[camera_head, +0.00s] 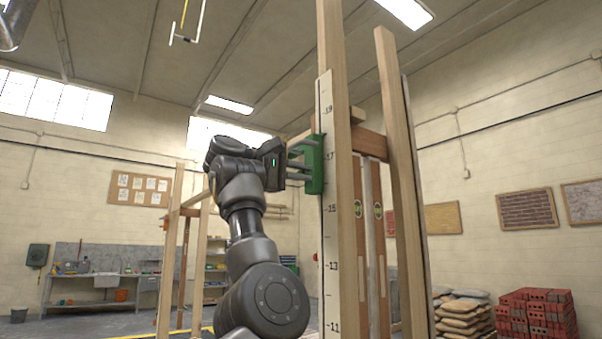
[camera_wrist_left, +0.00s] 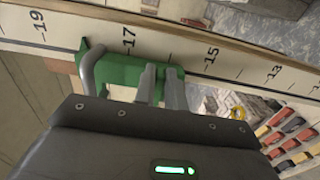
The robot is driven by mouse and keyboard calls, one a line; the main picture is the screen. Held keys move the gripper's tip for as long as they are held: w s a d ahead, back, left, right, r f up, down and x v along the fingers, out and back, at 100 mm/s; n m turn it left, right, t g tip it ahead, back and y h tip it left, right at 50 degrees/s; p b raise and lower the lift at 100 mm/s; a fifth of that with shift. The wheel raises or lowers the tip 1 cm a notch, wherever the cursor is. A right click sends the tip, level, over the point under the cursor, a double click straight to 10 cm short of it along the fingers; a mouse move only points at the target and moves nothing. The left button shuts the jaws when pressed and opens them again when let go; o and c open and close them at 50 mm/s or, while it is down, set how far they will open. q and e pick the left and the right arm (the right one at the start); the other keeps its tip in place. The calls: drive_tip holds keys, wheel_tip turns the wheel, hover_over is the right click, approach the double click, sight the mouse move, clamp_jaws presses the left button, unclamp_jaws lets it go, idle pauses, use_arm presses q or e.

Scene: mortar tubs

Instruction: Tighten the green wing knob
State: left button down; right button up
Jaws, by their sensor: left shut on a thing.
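A green block (camera_head: 314,165) sits on the white numbered scale strip (camera_head: 326,215) of an upright timber post, close to the 17 mark. It also shows in the left wrist view (camera_wrist_left: 122,70), with a bent grey handle (camera_wrist_left: 92,68) standing out from it on the left. My left gripper (camera_head: 301,168) reaches the block from the left. In the left wrist view its two fingers (camera_wrist_left: 161,88) are close together at the block's face, shut on the green wing knob. The knob is almost wholly hidden between the fingers. My right gripper is not in view.
A second timber post (camera_head: 400,190) stands right of the scaled one, with brown boards between them. Stacked red bricks (camera_head: 537,315) and bags (camera_head: 460,315) lie at the right.

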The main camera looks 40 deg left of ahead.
use_arm(q)
drive_tip(key=shift+a+r, duration=0.1)
drive_tip(key=shift+r, duration=0.05)
drive_tip(key=c, duration=1.5)
unclamp_jaws()
drive_tip(key=shift+a, duration=0.1)
drive_tip(key=shift+o, duration=0.2)
drive_tip(key=shift+s+f, duration=0.15)
drive_tip(key=shift+f, duration=0.05)
drive_tip(key=b+v, duration=0.4)
drive_tip(key=v, duration=0.6)
drive_tip(key=shift+s, duration=0.2)
drive_tip(key=shift+a, duration=0.15)
